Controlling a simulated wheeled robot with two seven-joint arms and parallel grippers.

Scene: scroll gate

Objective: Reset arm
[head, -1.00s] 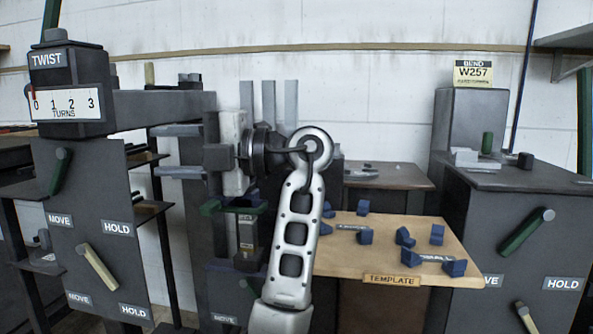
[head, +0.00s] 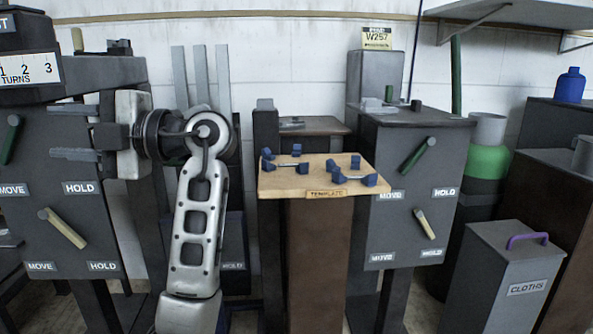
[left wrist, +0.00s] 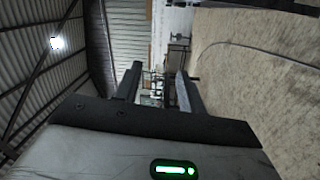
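My left gripper (head: 66,132) is at the left of the head view, at the end of my silver arm. Its two grey fingers point left and stand apart, with nothing seen between them. In the left wrist view, the fingers (left wrist: 157,82) are also apart and the space between them looks empty. Behind the gripper stands a dark cabinet (head: 28,215) with a green lever (head: 11,140), a cream lever (head: 62,228) and MOVE and HOLD labels. My right gripper is not in view.
A wooden TEMPLATE board (head: 290,188) carries several blue pieces. Right of it stands a dark cabinet (head: 385,215) with green and cream levers. A grey CLOTHS bin (head: 500,285) stands at the lower right. A green-and-grey cylinder (head: 486,160) is behind it.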

